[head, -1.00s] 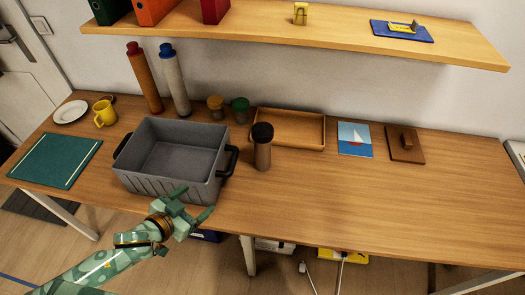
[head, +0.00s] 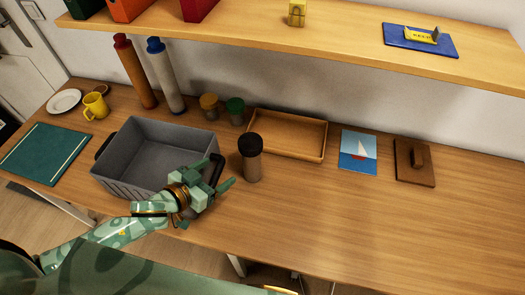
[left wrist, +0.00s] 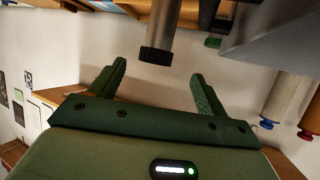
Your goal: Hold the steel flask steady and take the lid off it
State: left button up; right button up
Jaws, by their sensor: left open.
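The steel flask (head: 252,170) stands upright on the table, right of the grey crate. Its dark lid (head: 250,144) is on top. In the left wrist view the flask (left wrist: 164,22) appears upside down, its dark ribbed lid (left wrist: 156,55) showing between and beyond the fingertips. My left gripper (head: 217,178) is open and empty, just left of the flask, by the crate's near right corner. Its two spread fingers also show in the left wrist view (left wrist: 158,72). They appear apart from the flask. My right gripper is not in view.
The grey crate (head: 115,182) with black handles stands close on the left. A wooden tray (head: 318,145), a sailboat picture (head: 358,152) and a brown board with a handle (head: 414,162) lie behind and right. The table front right is clear. A shelf (head: 350,45) hangs above.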

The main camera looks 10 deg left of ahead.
aim_at(244, 155)
pick_arm(q)
jog(key=b+x, duration=0.2)
jog(key=x, duration=0.8)
jog(key=shift+w+d, duration=0.2)
jog(key=shift+w, duration=0.1)
jog(key=b+x, duration=0.1)
jog(key=x, duration=0.4)
jog(key=shift+d+f+b, duration=0.1)
jog(key=shift+f+b, duration=0.1)
jog(key=shift+b, duration=0.1)
grip_shut()
jog(key=shift+r, duration=0.15)
